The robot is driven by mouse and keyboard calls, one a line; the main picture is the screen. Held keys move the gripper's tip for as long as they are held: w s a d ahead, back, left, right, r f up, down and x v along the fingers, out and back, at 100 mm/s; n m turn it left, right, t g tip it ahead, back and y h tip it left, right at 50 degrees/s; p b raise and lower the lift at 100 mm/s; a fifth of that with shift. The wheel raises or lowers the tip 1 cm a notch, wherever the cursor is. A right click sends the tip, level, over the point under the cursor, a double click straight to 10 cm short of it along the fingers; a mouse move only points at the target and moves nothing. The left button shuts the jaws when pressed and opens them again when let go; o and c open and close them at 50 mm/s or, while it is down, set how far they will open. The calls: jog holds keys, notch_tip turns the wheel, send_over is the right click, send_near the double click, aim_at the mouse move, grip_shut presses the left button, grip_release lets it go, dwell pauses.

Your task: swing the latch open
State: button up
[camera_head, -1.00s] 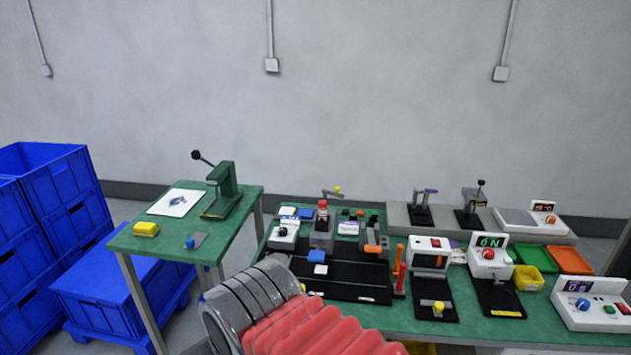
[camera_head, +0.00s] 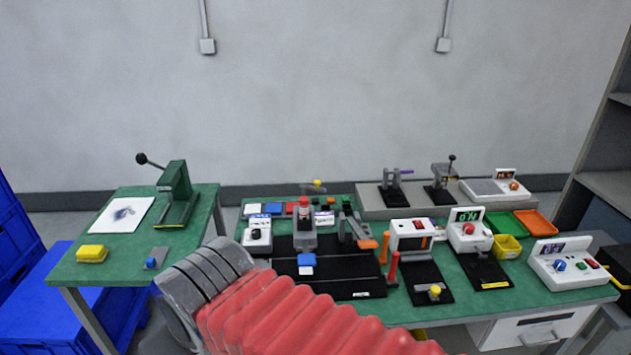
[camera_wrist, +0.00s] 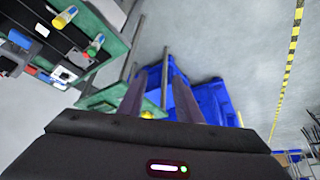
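I cannot tell for certain which part is the latch. In the head view, a clamp-like device with an orange-tipped lever (camera_head: 367,244) stands at the right of a black plate (camera_head: 345,288) on the green bench. A grey lever with a yellow knob (camera_head: 317,184) stands behind the red-topped grey fixture (camera_head: 304,226). My gripper (camera_wrist: 160,88) shows in the wrist view with its two fingers apart and nothing between them. It is away from the bench devices, with blue crates behind the fingers. The gripper is not visible in the head view.
A side table (camera_head: 130,246) holds a green lever press (camera_head: 177,195) and a yellow block (camera_head: 92,253). Blue crates (camera_head: 88,294) stand at the left. A grey shelf (camera_head: 600,150) stands at the right. White control boxes (camera_head: 560,262) and bins (camera_head: 507,246) crowd the bench's right half.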

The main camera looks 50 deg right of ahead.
jog(key=shift+f, duration=0.1)
jog(key=w+d+f+m+y, duration=0.1)
jog(key=w+f+m+y, duration=0.4)
jog(key=m, duration=0.7)
jog(key=w+d+r+m+t, duration=0.2)
jog(key=w+d+m+t, duration=0.15)
jog(key=d+m, duration=0.3)
jog(key=w+d+r+m+t, duration=0.2)
jog(key=d+m+t, duration=0.25)
jog(key=d, duration=0.35)
jog(key=s+d+m+h, duration=0.3)
jog(key=d+m, duration=0.3)
jog(key=d, duration=0.3)
jog(key=s+d+r+m+t+h, duration=0.1)
jog(key=s+d+m+h, duration=0.2)
jog(key=d, duration=0.6)
jog(key=s+d+m+t+h, duration=0.1)
jog(key=s+d+m+h, duration=0.2)
jog(key=d+m+h, duration=0.4)
jog(key=shift+s+d+r+m, duration=0.3)
jog(key=shift+d+r+m, duration=0.1)
jog(key=shift+d+m, duration=0.85)
